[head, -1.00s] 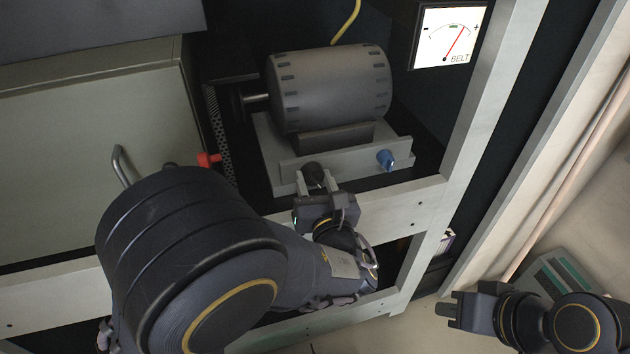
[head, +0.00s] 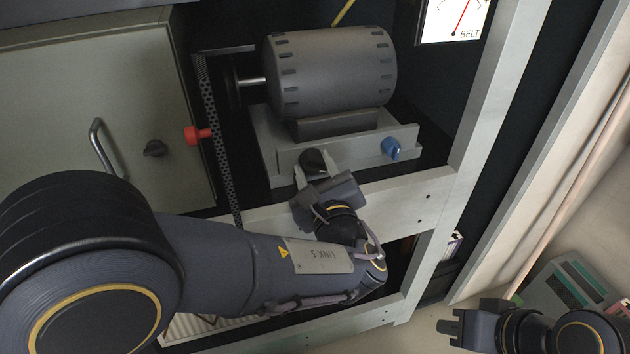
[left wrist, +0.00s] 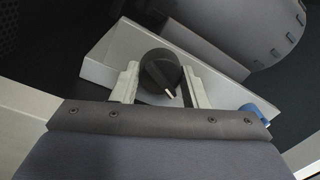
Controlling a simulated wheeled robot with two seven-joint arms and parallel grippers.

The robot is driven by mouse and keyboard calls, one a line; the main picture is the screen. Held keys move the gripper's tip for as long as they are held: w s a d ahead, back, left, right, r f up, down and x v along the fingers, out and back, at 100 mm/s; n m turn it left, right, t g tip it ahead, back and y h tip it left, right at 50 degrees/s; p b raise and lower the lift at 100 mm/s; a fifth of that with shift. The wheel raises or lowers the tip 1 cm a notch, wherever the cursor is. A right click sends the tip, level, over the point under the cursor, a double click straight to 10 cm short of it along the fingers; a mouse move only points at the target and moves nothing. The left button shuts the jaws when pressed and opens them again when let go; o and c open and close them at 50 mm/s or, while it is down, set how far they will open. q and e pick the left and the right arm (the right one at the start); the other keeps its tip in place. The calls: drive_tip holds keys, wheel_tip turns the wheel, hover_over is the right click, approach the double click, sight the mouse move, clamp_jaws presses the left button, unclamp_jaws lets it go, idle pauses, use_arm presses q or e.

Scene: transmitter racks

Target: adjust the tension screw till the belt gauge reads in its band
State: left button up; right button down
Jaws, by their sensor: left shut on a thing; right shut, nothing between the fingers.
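The black round knob (head: 313,160), with a white pointer mark, sits on the front of the motor's grey base. My left gripper (head: 314,170) is shut on this knob, one finger on each side. The left wrist view shows the knob (left wrist: 161,72) between the fingers, its white mark pointing down and slightly right. The belt gauge (head: 440,22) is at the top right, its top cut off by the picture edge. Its red needle leans right of upright; the band is out of view. My right gripper (head: 452,327) is shut and empty at the lower right, away from the rack.
A blue knob (head: 391,148) is close right of the held knob. The motor (head: 330,72) stands above, with a perforated belt guard (head: 217,140) to its left. A red knob (head: 197,134) and a cabinet handle (head: 100,145) are further left. A pale rack rail (head: 400,199) runs below.

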use_arm(q)
drive_tip(key=shift+f+n+b, duration=0.1)
drive_tip(key=shift+n+b, duration=0.95)
drive_tip(key=shift+n, duration=0.05)
drive_tip(key=o, duration=1)
drive_tip(key=p+v, duration=0.1)
drive_tip(key=v, duration=0.7)
